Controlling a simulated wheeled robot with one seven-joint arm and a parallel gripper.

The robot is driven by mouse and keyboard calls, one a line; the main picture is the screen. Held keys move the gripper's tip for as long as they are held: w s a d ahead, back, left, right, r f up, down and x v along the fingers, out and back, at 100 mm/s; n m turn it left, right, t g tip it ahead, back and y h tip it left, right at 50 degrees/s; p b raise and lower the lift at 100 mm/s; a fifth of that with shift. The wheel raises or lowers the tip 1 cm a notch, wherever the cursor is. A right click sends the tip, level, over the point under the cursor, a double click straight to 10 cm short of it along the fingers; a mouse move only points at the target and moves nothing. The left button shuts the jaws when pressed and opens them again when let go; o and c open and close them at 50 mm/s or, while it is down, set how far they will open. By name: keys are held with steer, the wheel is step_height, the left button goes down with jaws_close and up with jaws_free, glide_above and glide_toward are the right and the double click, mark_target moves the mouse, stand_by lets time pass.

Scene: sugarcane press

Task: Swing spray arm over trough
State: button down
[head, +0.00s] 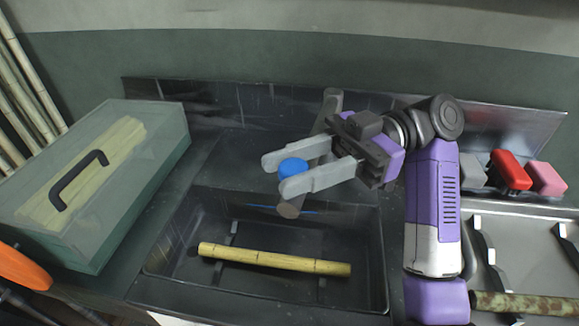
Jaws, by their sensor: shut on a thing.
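The spray arm is a grey-brown tube (331,103) that runs from the back of the counter towards the front, partly hidden behind my gripper. Its round near end (291,208) shows below the fingers, over the back edge of the trough. A blue knob (293,167) sits on the tube. My gripper (277,176) is shut on the blue knob, with one grey finger on each side of it. The trough (374,262) is a dark rectangular basin in front. A yellow cane piece (275,259) lies in it, on dark supports.
A translucent green box (160,165) with a black handle (75,180) and cane inside stands at left. At right are a grey, a red (510,170) and a pink block (546,178), and a grey tray (515,262) with a cane piece. An orange disc (24,268) shows at lower left.

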steer(key=c, duration=1)
jaws_free()
step_height(320, 180, up, 20)
steer(key=shift+r+p, duration=0.1)
steer(key=shift+p, duration=0.6)
